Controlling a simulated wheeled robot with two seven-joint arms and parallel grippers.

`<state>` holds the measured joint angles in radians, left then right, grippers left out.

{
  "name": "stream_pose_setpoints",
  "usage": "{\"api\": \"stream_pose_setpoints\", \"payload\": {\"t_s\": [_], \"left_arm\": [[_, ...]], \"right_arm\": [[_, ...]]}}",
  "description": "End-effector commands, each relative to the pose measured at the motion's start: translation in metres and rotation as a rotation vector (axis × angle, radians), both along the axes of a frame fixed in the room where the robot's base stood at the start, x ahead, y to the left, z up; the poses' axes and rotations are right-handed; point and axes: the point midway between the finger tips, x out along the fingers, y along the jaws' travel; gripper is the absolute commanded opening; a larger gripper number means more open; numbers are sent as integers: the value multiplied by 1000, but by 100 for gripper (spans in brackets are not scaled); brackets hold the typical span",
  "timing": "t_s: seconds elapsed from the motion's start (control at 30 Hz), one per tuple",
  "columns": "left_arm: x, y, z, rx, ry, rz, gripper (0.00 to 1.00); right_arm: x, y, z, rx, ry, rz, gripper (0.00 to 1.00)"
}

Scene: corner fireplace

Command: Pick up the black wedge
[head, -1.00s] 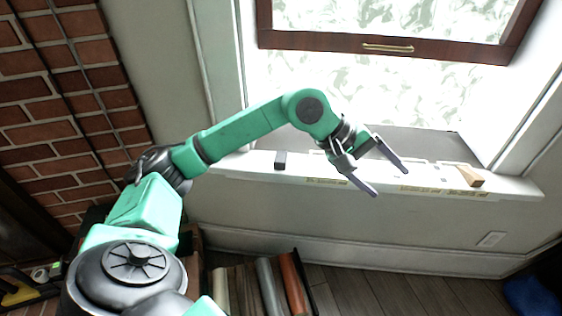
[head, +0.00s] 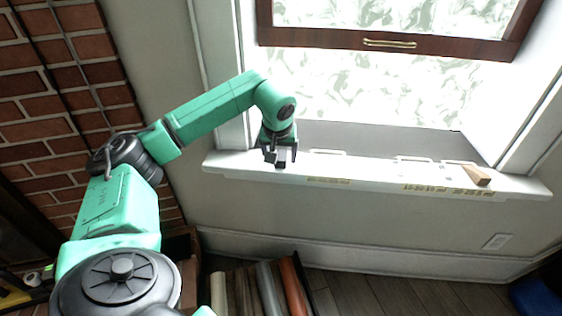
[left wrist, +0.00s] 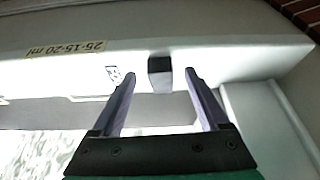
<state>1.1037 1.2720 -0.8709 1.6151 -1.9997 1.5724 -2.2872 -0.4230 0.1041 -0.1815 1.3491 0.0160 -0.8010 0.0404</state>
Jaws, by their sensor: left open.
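The black wedge (left wrist: 160,81) is a small dark block on the white window sill (head: 360,180). In the left wrist view it stands between the two fingertips of my left gripper (left wrist: 160,74), with a gap on each side. The gripper is open and empty. In the head view my left gripper (head: 280,158) points down over the left part of the sill, at the wedge, and partly hides it. My right gripper is not in view.
A tan wooden wedge (head: 477,176) lies at the sill's right end. Yellow labels (head: 440,189) run along the sill's front. The window with its brass handle (head: 388,43) is behind. The brick wall (head: 55,110) is at left. Several rolls (head: 268,288) stand below.

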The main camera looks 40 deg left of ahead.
Motion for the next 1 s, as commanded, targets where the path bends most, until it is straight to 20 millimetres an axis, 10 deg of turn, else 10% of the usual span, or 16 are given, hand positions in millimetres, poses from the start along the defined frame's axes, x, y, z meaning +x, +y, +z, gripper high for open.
{"api": "stream_pose_setpoints", "payload": {"t_s": [0.3,0.5,1.0], "left_arm": [[4,4,-13,0,-1,1,74],[4,4,-13,0,-2,1,0],[5,4,14,-1,-4,2,0]], "right_arm": [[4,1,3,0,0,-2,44],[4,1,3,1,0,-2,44],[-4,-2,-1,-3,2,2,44]]}}
